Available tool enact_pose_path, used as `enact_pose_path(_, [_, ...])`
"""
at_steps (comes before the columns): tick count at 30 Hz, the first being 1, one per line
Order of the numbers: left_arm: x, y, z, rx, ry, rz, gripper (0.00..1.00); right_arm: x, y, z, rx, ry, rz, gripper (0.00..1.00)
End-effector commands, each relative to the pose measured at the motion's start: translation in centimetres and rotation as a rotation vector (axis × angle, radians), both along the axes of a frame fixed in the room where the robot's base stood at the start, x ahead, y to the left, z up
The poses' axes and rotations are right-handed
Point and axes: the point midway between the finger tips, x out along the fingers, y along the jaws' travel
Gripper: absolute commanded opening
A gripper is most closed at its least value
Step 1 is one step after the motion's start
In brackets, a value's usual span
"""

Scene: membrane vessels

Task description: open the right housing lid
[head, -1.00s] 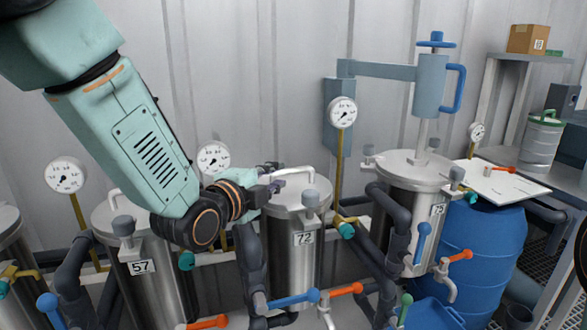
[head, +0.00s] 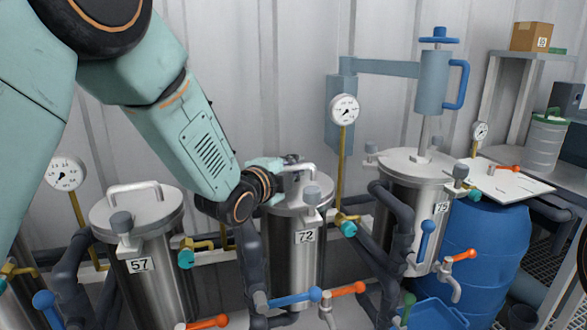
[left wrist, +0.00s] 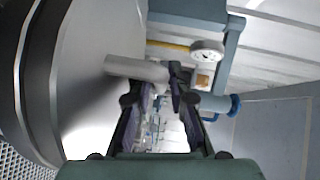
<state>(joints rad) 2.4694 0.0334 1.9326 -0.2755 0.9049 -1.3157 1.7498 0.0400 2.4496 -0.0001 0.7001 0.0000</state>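Three steel housings with lids stand in a row: number 57 (head: 148,235) at left, number 72 (head: 301,250) in the middle, and number 75 (head: 418,205) at right. Lids 57 and 72 carry bar handles, and all three lids lie closed. My left gripper (head: 290,163) is at the handle (head: 300,168) of lid 72, partly hidden by its own wrist. In the left wrist view, the fingers (left wrist: 168,76) look apart, with a gap between them, and a handle bar (left wrist: 135,68) reaches the left fingertip. No firm grasp shows. My right gripper is not in view.
A blue-grey swing arm (head: 385,68) with a blue handwheel (head: 437,35) stands over housing 75. A gauge (head: 345,108) rises behind housing 72. A blue barrel (head: 485,250) with a white board (head: 500,180) stands at right. Pipes and coloured valve levers crowd the front.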

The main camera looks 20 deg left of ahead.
Motion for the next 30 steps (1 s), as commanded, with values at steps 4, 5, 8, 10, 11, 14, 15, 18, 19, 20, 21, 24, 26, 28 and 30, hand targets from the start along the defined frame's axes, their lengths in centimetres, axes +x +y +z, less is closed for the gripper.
enact_pose_path(4, [-0.01, 0.01, 0.06, 0.000, -0.001, 0.000, 0.03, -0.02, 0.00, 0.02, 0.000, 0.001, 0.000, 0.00])
enact_pose_path(5, [-0.01, 0.01, 0.06, 0.000, -0.001, 0.000, 0.00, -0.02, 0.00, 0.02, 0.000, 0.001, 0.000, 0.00])
enact_pose_path(8, [0.00, 0.00, 0.09, 0.000, -0.002, 0.000, 0.00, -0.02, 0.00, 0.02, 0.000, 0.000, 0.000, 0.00])
enact_pose_path(10, [0.02, 0.01, 0.10, 0.001, -0.002, 0.000, 0.00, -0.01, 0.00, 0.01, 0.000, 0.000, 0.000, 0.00])
enact_pose_path(11, [0.02, 0.01, 0.11, 0.000, -0.002, 0.000, 0.00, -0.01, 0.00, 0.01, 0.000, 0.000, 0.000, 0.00])
enact_pose_path(14, [0.03, 0.02, 0.12, -0.001, -0.003, 0.000, 0.00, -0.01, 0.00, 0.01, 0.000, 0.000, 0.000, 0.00])
enact_pose_path(15, [0.03, 0.02, 0.13, -0.001, -0.003, 0.000, 0.00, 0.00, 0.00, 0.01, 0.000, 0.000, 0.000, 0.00])
enact_pose_path(18, [0.04, 0.03, 0.15, -0.001, -0.004, 0.001, 0.00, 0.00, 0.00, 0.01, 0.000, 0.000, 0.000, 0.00])
enact_pose_path(19, [0.05, 0.02, 0.15, -0.001, -0.004, 0.001, 0.00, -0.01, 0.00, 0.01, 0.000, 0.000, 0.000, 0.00])
enact_pose_path(20, [0.05, 0.02, 0.16, -0.001, -0.004, 0.001, 0.00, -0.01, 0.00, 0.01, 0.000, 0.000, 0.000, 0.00])
enact_pose_path(21, [0.05, 0.03, 0.17, -0.001, -0.004, 0.001, 0.00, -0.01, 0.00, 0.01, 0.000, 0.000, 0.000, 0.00])
enact_pose_path(24, [0.06, 0.04, 0.22, -0.002, -0.004, 0.001, 0.00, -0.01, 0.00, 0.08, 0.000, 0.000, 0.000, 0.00])
enact_pose_path(26, [0.08, 0.05, 0.30, -0.003, -0.001, 0.001, 0.00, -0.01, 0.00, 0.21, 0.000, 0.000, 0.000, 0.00])
enact_pose_path(28, [0.12, 0.08, 0.47, -0.007, 0.004, 0.001, 0.00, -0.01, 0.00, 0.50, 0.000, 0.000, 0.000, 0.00])
enact_pose_path(30, [0.19, 0.12, 0.71, -0.014, 0.012, 0.001, 0.00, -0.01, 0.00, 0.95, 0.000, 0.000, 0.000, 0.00])
